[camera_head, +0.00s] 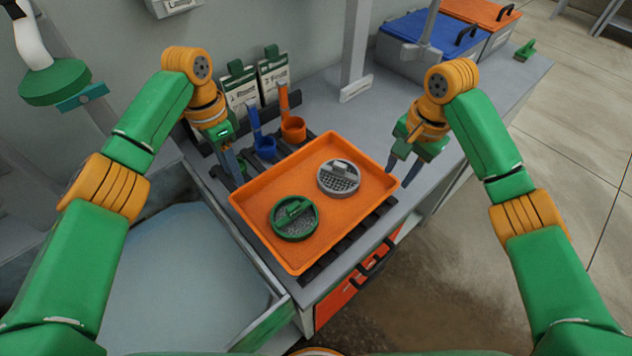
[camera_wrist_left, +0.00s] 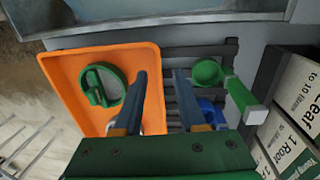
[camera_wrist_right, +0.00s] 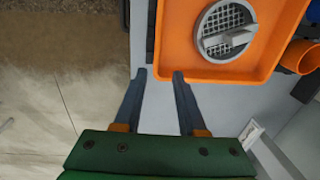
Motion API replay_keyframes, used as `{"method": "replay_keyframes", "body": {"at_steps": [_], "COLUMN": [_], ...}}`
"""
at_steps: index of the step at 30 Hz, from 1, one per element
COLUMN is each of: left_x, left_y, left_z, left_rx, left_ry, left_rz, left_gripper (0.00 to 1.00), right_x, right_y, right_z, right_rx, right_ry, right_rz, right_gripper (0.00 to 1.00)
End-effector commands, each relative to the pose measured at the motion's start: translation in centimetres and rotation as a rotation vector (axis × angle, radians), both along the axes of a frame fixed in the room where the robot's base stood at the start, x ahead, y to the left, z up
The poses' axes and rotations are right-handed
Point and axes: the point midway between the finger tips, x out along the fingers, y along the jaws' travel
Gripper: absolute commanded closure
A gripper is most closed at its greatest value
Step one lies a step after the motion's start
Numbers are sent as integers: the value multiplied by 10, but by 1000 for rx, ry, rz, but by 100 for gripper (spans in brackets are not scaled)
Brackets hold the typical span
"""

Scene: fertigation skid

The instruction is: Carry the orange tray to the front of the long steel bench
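The orange tray (camera_head: 335,223) lies on a dark slatted rack on a grey bench (camera_head: 388,98). A green round strainer (camera_head: 294,218) and a grey round strainer (camera_head: 339,178) sit in it. My left gripper (camera_head: 238,180) is open and empty at the tray's left edge; in the left wrist view (camera_wrist_left: 158,75) the tray rim shows between its fingers. My right gripper (camera_head: 402,175) is open and empty at the right edge; in the right wrist view (camera_wrist_right: 159,74) the rim shows between its fingertips. Whether either touches the tray I cannot tell.
A blue cup (camera_head: 263,145) and an orange cup (camera_head: 293,129) with upright handles stand just behind the tray. Printed packets (camera_head: 241,90) lean behind them. A grey post (camera_head: 355,50) rises from the bench. Blue-lidded (camera_head: 430,32) and orange-lidded (camera_head: 480,12) boxes occupy the far end.

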Motion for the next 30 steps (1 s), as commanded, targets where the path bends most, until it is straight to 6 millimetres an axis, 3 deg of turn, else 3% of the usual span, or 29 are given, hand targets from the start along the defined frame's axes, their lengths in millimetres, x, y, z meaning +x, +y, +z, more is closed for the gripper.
{"method": "replay_keyframes", "body": {"at_steps": [5,18,29,30], "left_x": [-1,-5,-6,-6], "left_y": [0,-4,-5,-5], "left_z": [-5,-66,-71,-71], "left_rx": [1,-1,1,1], "left_ry": [2,1,-1,-1], "left_rz": [0,0,0,0], "left_gripper": [60,60,60,71], "right_x": [0,4,5,5], "right_y": [0,4,5,5], "right_z": [-5,-65,-71,-71], "right_rx": [-1,0,0,0], "right_ry": [1,1,0,0], "right_rz": [0,0,0,0], "right_gripper": [60,60,60,71]}}
